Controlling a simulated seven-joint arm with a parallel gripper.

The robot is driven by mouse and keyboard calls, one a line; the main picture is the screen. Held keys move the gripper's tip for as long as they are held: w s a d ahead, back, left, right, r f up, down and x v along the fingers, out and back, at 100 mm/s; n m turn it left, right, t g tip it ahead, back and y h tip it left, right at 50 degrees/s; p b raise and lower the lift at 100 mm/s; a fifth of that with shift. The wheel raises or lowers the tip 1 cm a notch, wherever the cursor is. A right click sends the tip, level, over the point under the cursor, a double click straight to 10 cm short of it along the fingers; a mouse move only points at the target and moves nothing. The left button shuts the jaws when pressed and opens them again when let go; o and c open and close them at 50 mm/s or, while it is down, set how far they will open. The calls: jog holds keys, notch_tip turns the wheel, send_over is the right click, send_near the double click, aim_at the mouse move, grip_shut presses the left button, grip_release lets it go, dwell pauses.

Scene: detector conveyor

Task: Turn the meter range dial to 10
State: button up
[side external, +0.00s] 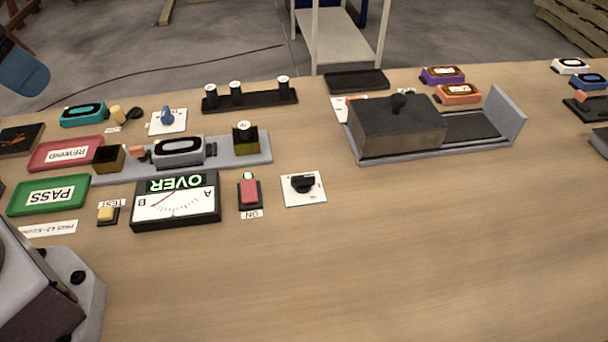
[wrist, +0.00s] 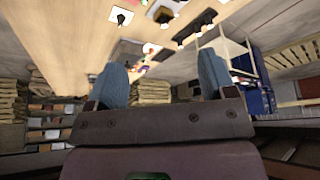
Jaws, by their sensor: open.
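The meter (side external: 176,205) lies on the table left of centre. It has a white face with a needle, the letters A and B, and a green OVER display, upside down from here. A black dial (side external: 303,184) sits on a white plate to its right, beyond a red switch. A blue dial (side external: 167,117) sits on another white plate behind the meter. The markings on both plates are too small to read, so I cannot tell which value either points to. My gripper (wrist: 162,82) is open and empty in the wrist view, its blue fingers apart, away from both dials.
The red switch (side external: 249,193), marked ON, and the yellow TEST button (side external: 107,214) flank the meter. A grey rail (side external: 225,150) with a detector (side external: 178,150) runs behind it. A dark block (side external: 398,130) with a knob stands on the right tray. The front table is clear.

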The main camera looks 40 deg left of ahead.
jog(key=w+d+f+g, duration=0.2)
jog(key=w+d+f, duration=0.2)
jog(key=w, duration=0.3)
jog(key=w+d+f+g, duration=0.3)
jog(key=w, duration=0.3)
jog(key=n, duration=0.9)
send_near(303, 177)
notch_tip(303, 177, down, 10)
jog(key=shift+r, duration=0.1)
jog(key=c, duration=0.9)
